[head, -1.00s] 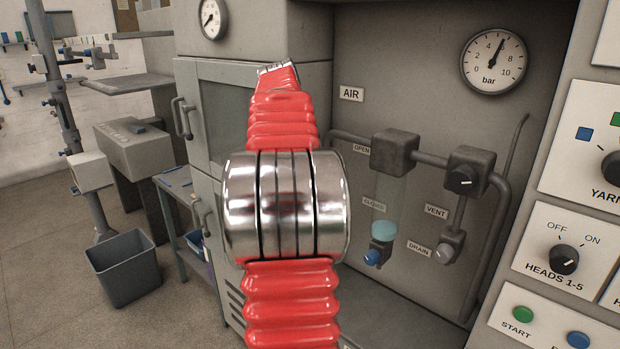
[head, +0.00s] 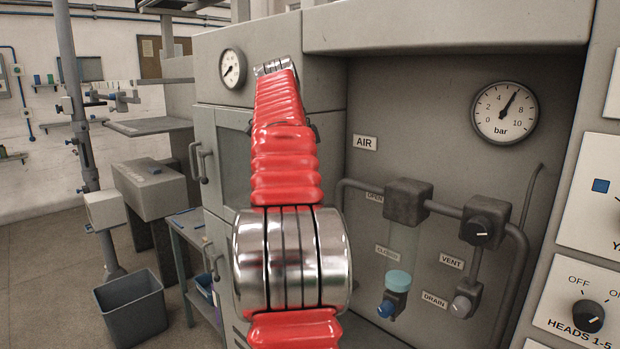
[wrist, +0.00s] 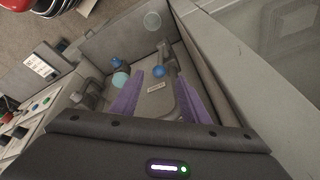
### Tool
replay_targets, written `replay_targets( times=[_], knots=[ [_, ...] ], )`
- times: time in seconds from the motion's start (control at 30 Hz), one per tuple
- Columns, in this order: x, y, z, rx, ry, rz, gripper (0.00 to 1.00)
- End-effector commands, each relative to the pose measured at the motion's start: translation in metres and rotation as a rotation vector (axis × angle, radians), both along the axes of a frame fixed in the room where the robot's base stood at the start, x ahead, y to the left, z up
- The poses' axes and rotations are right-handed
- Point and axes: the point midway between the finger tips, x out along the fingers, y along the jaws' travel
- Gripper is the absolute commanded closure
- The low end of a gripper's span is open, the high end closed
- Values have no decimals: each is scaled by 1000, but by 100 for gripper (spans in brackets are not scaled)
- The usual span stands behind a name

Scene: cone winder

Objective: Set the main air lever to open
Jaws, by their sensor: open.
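In the wrist view a blue ball knob (wrist: 159,71) on a short grey arm stands between my finger tips, and it looks like the end of the air lever. My gripper (wrist: 158,78) is open, with one purple finger on each side of the knob. I cannot tell if either finger touches it. In the head view my red arm hides the lever and my gripper. The AIR label (head: 365,143), the OPEN label (head: 374,197) and a lower label (head: 387,253), seemingly CLOSED, show right of the arm.
A pressure gauge (head: 505,113) is above. A cabinet door (head: 227,165) stands left. A grey bin (head: 133,308) is on the floor.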

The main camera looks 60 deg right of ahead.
Motion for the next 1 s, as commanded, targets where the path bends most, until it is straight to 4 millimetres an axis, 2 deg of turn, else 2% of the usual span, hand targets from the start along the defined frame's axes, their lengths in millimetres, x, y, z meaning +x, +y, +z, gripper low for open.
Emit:
replay_targets(
  times=[0.23, 0.63, 0.83, 1.0],
  knots=[
    [4, 5, 19, 0, 0, 0, 58],
    [5, 7, 23, 1, 1, 0, 58],
    [11, 15, 24, 2, 1, 40, 72],
    [35, 45, 23, 5, 5, 202, 84]
  ],
)
